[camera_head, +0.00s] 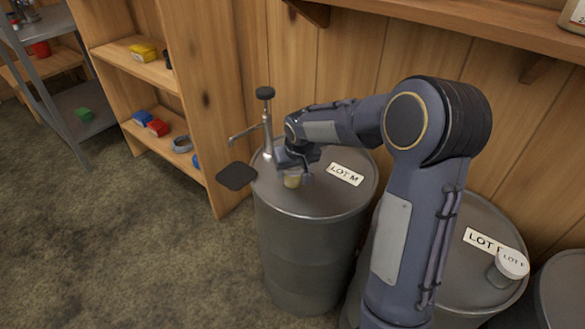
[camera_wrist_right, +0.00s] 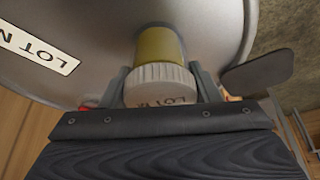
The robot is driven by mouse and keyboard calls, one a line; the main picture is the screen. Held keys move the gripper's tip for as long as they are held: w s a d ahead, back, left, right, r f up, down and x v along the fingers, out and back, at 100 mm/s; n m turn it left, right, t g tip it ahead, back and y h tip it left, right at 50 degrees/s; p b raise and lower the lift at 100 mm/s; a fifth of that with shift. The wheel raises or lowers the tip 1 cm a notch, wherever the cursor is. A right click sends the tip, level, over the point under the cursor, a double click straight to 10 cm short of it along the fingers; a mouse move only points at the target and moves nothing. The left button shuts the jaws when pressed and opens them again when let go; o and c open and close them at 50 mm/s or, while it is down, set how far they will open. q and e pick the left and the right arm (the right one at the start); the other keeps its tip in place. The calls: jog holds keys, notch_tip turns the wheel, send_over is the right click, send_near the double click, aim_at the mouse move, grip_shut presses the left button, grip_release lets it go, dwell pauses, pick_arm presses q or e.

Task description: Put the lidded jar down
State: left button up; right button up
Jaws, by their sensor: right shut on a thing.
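My right gripper (camera_head: 296,174) is shut on a small lidded jar (camera_head: 292,182) over the top of the grey drum labelled LOT M (camera_head: 325,200). In the right wrist view, the fingers (camera_wrist_right: 163,88) grip both sides of the jar's white ribbed lid (camera_wrist_right: 160,84). The lid's lettering begins with LOT; the rest is hard to read. The jar's yellow body (camera_wrist_right: 160,46) points at the drum top. I cannot tell whether its base touches the drum. My left gripper is out of view.
A metal tap-like fitting (camera_head: 267,130) and a dark flat plate (camera_head: 237,176) are close left of the jar. The LOT M label (camera_head: 346,174) lies to its right. Another drum (camera_head: 462,275) carries a white-lidded jar (camera_head: 512,263). Wooden shelves (camera_head: 160,72) stand behind left.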

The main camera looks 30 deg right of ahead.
jog(key=o, duration=1.1)
jog(key=shift+f, duration=0.1)
jog(key=shift+r, duration=0.4)
jog(key=d+p+v, duration=0.1)
jog(key=p+v, duration=0.2)
jog(key=v, duration=0.8)
jog(key=s+a+y, duration=0.1)
jog(key=s+a, duration=0.3)
jog(key=s, duration=0.4)
jog(key=s+a+f+y, duration=0.1)
jog(key=s+a, duration=0.3)
jog(key=s, duration=0.4)
jog(key=s+a+t+y, duration=0.1)
jog(key=s+a, duration=0.3)
jog(key=s, duration=0.5)
jog(key=shift+n+y, duration=0.3)
jog(key=shift+y, duration=0.5)
jog(key=shift+f, duration=0.15)
